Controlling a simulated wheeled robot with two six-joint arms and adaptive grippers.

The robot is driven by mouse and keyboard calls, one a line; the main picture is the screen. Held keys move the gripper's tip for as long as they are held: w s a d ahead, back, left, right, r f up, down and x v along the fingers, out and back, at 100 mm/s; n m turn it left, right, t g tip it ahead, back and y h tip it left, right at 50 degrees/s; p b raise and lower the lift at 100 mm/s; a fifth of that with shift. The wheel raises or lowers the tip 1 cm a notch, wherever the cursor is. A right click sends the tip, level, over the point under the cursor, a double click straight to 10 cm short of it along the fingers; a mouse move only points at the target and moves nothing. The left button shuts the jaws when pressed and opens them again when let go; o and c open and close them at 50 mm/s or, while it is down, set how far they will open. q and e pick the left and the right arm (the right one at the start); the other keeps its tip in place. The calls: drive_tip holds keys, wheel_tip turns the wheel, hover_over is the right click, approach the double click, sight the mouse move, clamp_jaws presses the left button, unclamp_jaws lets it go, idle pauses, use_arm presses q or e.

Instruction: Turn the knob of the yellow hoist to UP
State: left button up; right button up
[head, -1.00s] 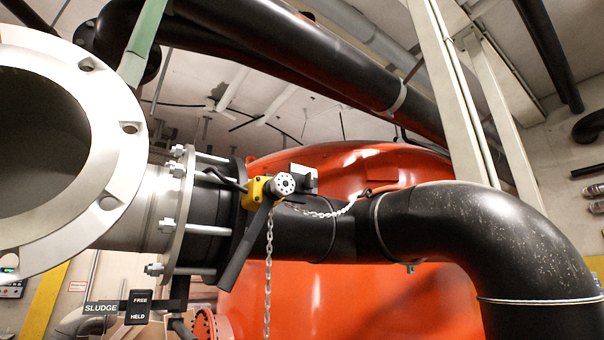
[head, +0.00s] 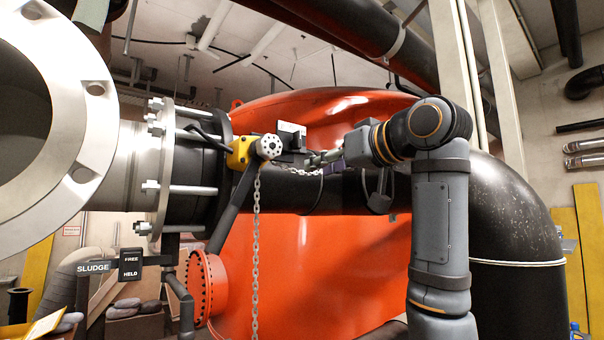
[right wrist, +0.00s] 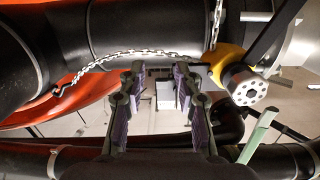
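The yellow hoist (head: 240,152) hangs at the pipe flange. A silver round hub (head: 270,146) with dark holes sits on its front, and a dark lever (head: 232,208) slopes down-left from it. A loose chain (head: 255,240) hangs below. A small pale and black box (head: 291,135) shows just right of the hub. My right gripper (head: 318,158) is right of the hoist, pointing at it. In the right wrist view its fingers (right wrist: 160,80) are apart with nothing between them; the hoist (right wrist: 228,62) and hub (right wrist: 243,85) lie to their right. The knob's setting is not readable. My left gripper is not visible.
A large open flange (head: 98,130) is at left. A black pipe elbow (head: 515,220) is at right, behind my arm. A red tank (head: 330,265) fills the background. A chain (right wrist: 140,52) runs along the pipe close to the fingers.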

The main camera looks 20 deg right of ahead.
sight(300, 137)
drive_tip(key=s+r+n+t, duration=0.1)
drive_tip(key=s+r, duration=0.5)
drive_tip(key=s, duration=0.2)
drive_tip(key=shift+y, duration=0.3)
drive_tip(key=p+x, duration=0.6)
drive_tip(key=x, duration=0.4)
drive_tip(key=shift+w+a+r, duration=0.15)
drive_tip(key=shift+w+r, duration=0.05)
drive_tip(key=shift+w+f, duration=0.2)
drive_tip(key=shift+w, duration=0.3)
drive_tip(key=shift+s, duration=0.2)
clamp_jaws()
